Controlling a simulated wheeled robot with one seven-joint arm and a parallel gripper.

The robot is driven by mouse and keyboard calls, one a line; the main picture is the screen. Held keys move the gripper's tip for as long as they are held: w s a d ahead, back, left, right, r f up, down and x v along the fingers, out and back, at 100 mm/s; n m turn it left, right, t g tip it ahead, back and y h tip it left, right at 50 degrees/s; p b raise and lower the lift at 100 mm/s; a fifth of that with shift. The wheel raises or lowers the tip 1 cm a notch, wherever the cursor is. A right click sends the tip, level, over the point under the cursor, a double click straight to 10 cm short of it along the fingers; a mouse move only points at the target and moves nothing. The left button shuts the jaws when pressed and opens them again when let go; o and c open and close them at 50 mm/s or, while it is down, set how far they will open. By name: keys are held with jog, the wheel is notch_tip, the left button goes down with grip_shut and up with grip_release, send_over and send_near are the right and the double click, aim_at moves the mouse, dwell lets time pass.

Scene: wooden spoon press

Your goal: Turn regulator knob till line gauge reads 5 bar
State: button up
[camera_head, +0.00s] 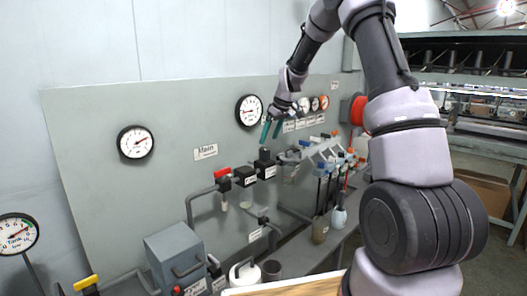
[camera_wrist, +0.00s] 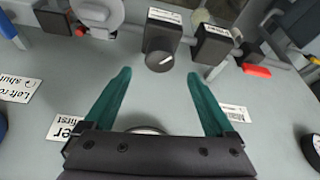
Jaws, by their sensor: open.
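The regulator is a black block with a round dark knob (camera_wrist: 160,60), seen between my fingertips in the wrist view. In the head view the regulator (camera_head: 265,168) sits on the grey panel's pipe line, below my gripper (camera_head: 271,130). My gripper (camera_wrist: 158,76) is open and empty, its teal fingers apart, with a visible gap to the knob in the head view. A round white gauge (camera_head: 249,110) is just left of my gripper, and another gauge (camera_head: 136,142) hangs farther left. I cannot tell which is the line gauge, and their numbers are too small to read.
A red-handled valve (camera_head: 222,173) and a second black block (camera_head: 244,176) are left of the regulator. Several small gauges (camera_head: 315,103) and a manifold (camera_head: 325,146) are to the right. A "Tank" gauge (camera_head: 18,233) stands far left. The panel (camera_head: 90,130) is clear at upper left.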

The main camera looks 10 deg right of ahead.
aim_at(265, 149)
jog(key=x, duration=0.7)
jog(key=shift+f, duration=0.1)
jog(key=c, duration=1.4)
